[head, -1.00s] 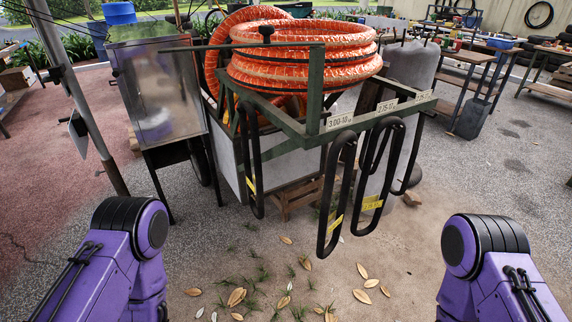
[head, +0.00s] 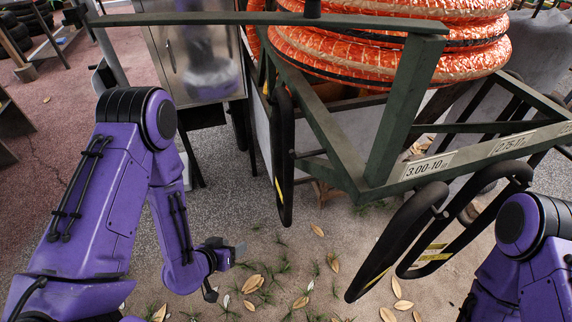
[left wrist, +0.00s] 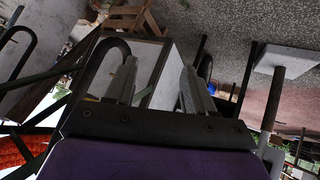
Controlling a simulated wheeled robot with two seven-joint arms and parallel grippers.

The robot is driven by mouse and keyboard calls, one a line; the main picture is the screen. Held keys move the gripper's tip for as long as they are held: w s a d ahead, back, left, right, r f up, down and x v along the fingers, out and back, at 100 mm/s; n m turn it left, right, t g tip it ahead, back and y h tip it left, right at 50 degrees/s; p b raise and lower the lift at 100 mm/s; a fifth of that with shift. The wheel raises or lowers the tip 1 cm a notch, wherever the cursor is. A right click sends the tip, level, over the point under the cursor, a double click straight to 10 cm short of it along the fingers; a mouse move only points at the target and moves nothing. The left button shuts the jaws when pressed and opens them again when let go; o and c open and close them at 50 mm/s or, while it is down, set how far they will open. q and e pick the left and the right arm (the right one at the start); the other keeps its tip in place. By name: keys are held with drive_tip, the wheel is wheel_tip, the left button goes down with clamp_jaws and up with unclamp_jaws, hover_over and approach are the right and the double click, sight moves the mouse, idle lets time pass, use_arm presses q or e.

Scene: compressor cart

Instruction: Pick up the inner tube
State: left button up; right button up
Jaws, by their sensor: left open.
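Black inner tubes hang as long loops from a green metal rack (head: 405,110). One tube (head: 284,160) hangs alone at the rack's left side. Another tube (head: 398,240) hangs at the front under the "3.00-10" label, with a third tube (head: 505,190) beside it, partly covered by my right arm. Yellow tags show on them. My left gripper (head: 226,272) is open and empty, low over the ground, left of the lone tube and apart from it. Its two fingers also show in the left wrist view (left wrist: 160,88), with dark curved shapes beyond them. My right gripper is out of view.
Orange ribbed hose (head: 390,45) lies coiled on the rack. A metal cabinet (head: 195,60) stands behind my left arm. The rack's green bars reach close over the front. The ground below is mostly clear, with scattered leaves (head: 252,284).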

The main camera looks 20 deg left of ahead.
use_arm(q)
drive_tip(key=w+d+r+m+t+h, duration=0.3)
drive_tip(key=w+r+m+t+h, duration=0.25)
drive_tip(key=r, duration=0.45)
drive_tip(key=m+g+h, duration=0.2)
drive_tip(key=m+h, duration=0.3)
approach(288, 180)
drive_tip(key=w+f, duration=0.1)
drive_tip(key=f, duration=0.1)
drive_tip(key=shift+h, duration=0.25)
drive_tip(key=x, duration=1)
drive_tip(key=shift+w+a+p, duration=0.1)
drive_tip(key=shift+w+p, duration=0.1)
drive_tip(key=shift+p, duration=0.2)
drive_tip(key=shift+a+r, duration=0.1)
clamp_jaws()
